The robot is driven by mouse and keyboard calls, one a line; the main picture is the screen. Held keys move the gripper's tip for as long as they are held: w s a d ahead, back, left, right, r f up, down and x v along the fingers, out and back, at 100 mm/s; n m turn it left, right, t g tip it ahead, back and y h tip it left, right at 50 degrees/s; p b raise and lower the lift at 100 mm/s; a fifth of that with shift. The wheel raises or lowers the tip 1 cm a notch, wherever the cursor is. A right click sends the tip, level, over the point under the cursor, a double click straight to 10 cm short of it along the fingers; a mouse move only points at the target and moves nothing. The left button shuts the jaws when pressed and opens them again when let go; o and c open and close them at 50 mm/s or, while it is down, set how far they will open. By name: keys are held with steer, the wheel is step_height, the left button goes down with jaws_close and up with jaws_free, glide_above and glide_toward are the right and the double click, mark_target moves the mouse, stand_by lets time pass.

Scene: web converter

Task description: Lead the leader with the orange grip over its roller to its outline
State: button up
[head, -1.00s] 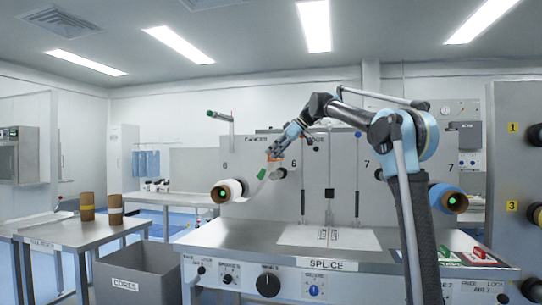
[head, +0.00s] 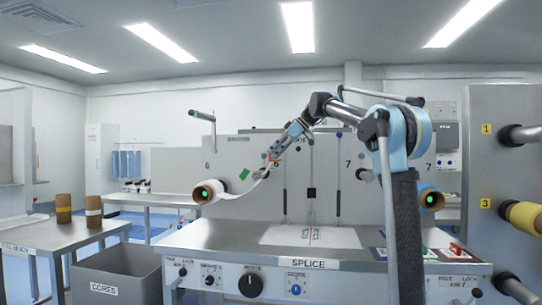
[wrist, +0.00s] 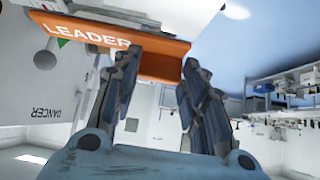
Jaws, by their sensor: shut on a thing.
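My gripper (head: 272,156) is shut on the orange grip of the leader, in front of the upright panel near the number 6. In the wrist view the orange grip (wrist: 150,62), lettered LEADER, sits at the tips of my gripper's fingers (wrist: 160,68). The pale leader strip (head: 256,186) runs from the roll (head: 208,192) at the panel's left up to my gripper. The roller near the 6 is mostly hidden by the strip and gripper. A white sheet (head: 285,236) with printed marks lies on the splice table; I cannot tell whether those marks are the outline.
The splice table (head: 225,238) is mostly clear. A second roll (head: 428,198) is on the panel's right. Vertical rods (head: 339,180) stand before the panel. A grey cores bin (head: 120,270) is at front left; yellow-marked spindles (head: 522,215) are at far right.

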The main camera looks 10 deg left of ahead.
steer(key=shift+d+f, duration=4.05)
steer(key=shift+d, duration=1.1)
steer(key=shift+s+d+f, duration=0.1)
steer(key=shift+d+f, duration=0.4)
steer(key=shift+f, duration=2.7)
steer(key=shift+s+d+f, duration=0.1)
steer(key=shift+d+f, duration=0.45)
steer(key=shift+f, duration=2.6)
steer(key=shift+s+d+f, duration=0.1)
steer(key=shift+d+f, duration=0.4)
steer(key=shift+f, duration=4.85)
steer(key=shift+s+f, duration=0.1)
steer(key=shift+f, duration=0.2)
steer(key=o, duration=1.2)
steer(key=shift+r, duration=0.1)
